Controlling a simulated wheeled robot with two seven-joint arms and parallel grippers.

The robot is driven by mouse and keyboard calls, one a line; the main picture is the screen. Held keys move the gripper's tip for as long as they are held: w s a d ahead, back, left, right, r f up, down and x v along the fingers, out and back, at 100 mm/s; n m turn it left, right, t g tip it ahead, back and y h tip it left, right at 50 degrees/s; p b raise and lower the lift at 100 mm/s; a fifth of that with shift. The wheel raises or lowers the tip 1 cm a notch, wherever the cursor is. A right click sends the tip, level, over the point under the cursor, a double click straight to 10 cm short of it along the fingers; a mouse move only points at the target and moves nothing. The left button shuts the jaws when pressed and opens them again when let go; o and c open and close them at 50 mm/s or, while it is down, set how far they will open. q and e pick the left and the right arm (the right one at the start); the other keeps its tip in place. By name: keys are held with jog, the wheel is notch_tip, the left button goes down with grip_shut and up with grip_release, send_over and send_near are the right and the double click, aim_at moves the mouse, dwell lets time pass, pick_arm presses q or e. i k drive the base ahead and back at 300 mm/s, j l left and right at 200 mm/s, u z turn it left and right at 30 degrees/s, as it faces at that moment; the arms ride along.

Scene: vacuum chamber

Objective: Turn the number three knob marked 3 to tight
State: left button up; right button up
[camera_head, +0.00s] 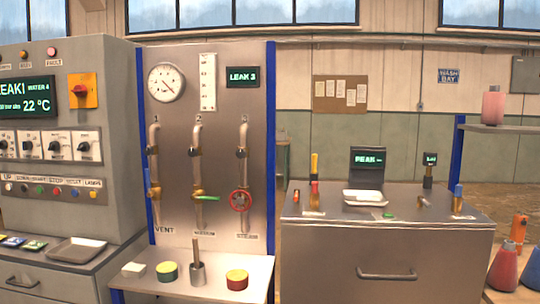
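A metal pipe panel (220,80) stands left of centre, with three vertical pipes. Small marks sit above the pipes, too small to read surely, so I cannot confirm which knob is marked 3. A display (243,77) reads "LEAK 3". Neither gripper is in view.
A grey control cabinet (110,75) with several dials stands at left. A shelf (215,263) below the panel holds coloured round tins, a metal cup with a rod and a pale block. A metal bench (385,240) with tools and a white tray (365,198) stands right.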

aim_at(241, 153)
jog(key=i+j+z, duration=0.1)
jog(key=j+z, duration=0.2)
jog(key=z, duration=0.15)
jog(key=j+z, duration=0.6)
jog(key=z, duration=0.25)
jog(key=j+z, duration=0.1)
jog(key=j, duration=0.35)
jog(key=k+j, duration=0.15)
jog(key=j, duration=0.3)
jog(key=k+j+z, duration=0.15)
jog(key=j, duration=0.3)
jog(key=j+z, duration=0.1)
jog(key=j, duration=0.35)
jog(key=k+j, duration=0.2)
jog(key=j, duration=0.25)
jog(key=k+j+z, duration=0.15)
jog(key=j, duration=0.25)
